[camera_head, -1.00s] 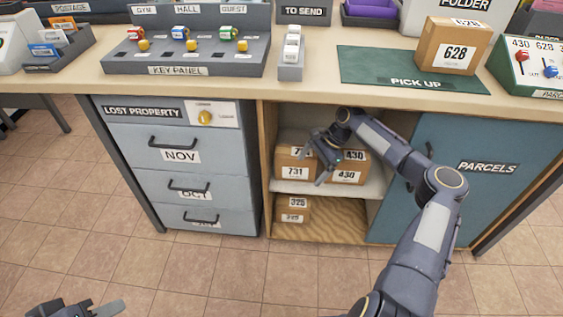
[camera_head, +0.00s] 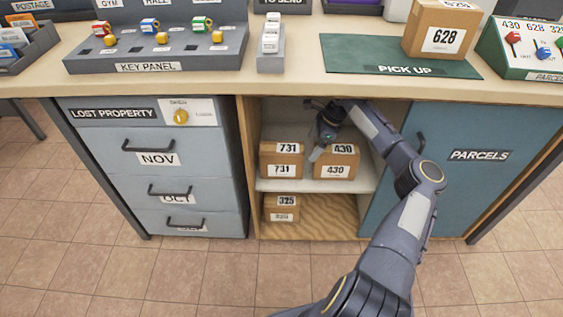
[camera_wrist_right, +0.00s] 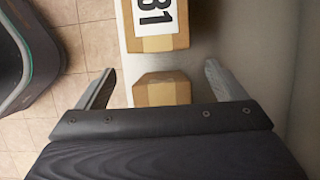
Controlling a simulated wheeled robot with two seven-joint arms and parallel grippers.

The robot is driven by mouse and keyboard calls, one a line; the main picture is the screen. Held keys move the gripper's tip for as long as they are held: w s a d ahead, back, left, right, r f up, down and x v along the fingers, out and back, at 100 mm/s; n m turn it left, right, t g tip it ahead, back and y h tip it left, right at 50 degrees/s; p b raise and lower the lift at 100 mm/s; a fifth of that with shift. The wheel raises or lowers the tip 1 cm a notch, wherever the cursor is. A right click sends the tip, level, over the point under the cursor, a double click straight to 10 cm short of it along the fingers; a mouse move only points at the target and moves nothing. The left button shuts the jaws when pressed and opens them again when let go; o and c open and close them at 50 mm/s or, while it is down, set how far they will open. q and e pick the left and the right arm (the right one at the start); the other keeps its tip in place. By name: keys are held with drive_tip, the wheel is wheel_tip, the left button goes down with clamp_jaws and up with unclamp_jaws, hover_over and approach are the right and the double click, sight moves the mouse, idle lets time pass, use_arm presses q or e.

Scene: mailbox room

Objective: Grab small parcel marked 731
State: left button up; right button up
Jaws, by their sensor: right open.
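The small brown parcel marked 731 (camera_head: 281,160) sits on the upper shelf of the open cabinet, left of the similar parcel marked 430 (camera_head: 335,162). My right gripper (camera_head: 322,146) is inside the cabinet, in front of and above the left part of parcel 430, right of parcel 731. In the right wrist view its fingers (camera_wrist_right: 160,70) are spread and empty. There parcel 731 (camera_wrist_right: 158,10) is at the top, its label partly cut off, beyond the fingertips. Another parcel's end (camera_wrist_right: 163,90) shows between the fingers; its number is hidden. My left gripper is out of view.
Parcel 325 (camera_head: 281,207) sits on the lower shelf (camera_head: 325,215). The blue PARCELS door (camera_head: 475,185) is right of the opening, drawers (camera_head: 160,165) left. The counter (camera_head: 290,84) overhangs the opening; parcel 628 (camera_head: 440,30) stands on the green mat (camera_head: 350,58).

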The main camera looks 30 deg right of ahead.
sight(283, 148)
drive_tip(key=w+a, duration=0.1)
drive_tip(key=a, duration=0.1)
drive_tip(key=w+a+b, duration=0.1)
drive_tip(key=w+a, duration=0.1)
drive_tip(key=a, duration=0.1)
drive_tip(key=w+a+b, duration=0.1)
drive_tip(key=a, duration=0.1)
drive_tip(key=shift+w+a+f, duration=0.1)
drive_tip(key=shift+w+a, duration=0.15)
drive_tip(key=shift+w, duration=0.05)
drive_tip(key=b+x, duration=0.1)
drive_tip(key=x, duration=0.3)
drive_tip(key=shift+w+a+f+b, duration=0.15)
drive_tip(key=shift+a+f+b, duration=0.1)
drive_tip(key=shift+a+b, duration=0.15)
drive_tip(key=shift+f, duration=0.15)
drive_tip(key=shift+f, duration=0.25)
drive_tip(key=c, duration=1.4)
drive_tip(key=shift+w, duration=0.1)
drive_tip(key=shift+c, duration=0.8)
